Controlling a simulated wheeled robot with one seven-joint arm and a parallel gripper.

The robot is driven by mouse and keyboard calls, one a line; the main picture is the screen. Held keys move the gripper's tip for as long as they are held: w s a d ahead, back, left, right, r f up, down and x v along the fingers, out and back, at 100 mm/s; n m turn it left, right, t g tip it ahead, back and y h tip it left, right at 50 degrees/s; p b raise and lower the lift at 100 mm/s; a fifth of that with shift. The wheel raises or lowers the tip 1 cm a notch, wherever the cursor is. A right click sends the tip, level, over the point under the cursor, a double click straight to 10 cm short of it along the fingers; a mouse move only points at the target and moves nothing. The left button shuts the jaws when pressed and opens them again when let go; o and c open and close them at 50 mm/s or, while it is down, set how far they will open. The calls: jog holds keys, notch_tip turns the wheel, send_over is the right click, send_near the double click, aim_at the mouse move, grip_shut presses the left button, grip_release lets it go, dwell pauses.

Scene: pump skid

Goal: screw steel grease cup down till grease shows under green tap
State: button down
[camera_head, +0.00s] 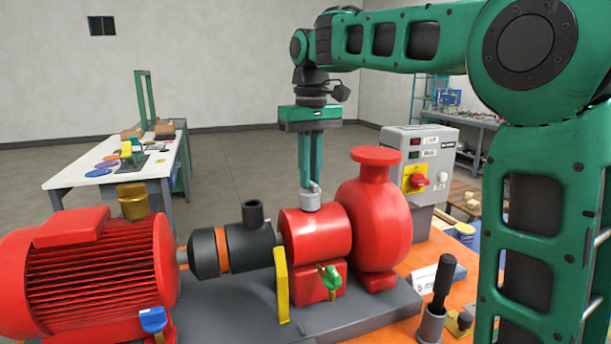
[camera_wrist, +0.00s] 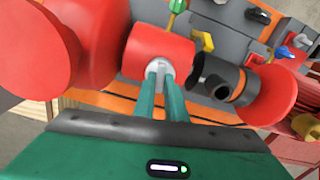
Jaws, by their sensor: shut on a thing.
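The steel grease cup (camera_head: 310,196) stands upright on top of the red bearing housing (camera_head: 316,232). My gripper (camera_head: 311,184) comes straight down from above with its green fingers shut on the cup. The wrist view shows the fingertips on either side of the cup (camera_wrist: 157,69). The green tap (camera_head: 331,279) is on the front of the red block below the housing; it shows at the top of the wrist view (camera_wrist: 177,6). I cannot make out any grease under the tap.
The red pump casing (camera_head: 378,215) is close to the right of my fingers. A black part with an upright stub (camera_head: 252,214) is at the left, then the red motor (camera_head: 90,265). A yellow lever (camera_head: 282,285) stands in front. A grey control box (camera_head: 420,165) is behind right.

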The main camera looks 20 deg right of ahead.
jog(key=shift+f, duration=0.1)
jog(key=c, duration=1.8)
grip_release()
jog(key=shift+w, duration=0.1)
notch_tip(320, 180, up, 11)
jog(key=shift+f, duration=0.15)
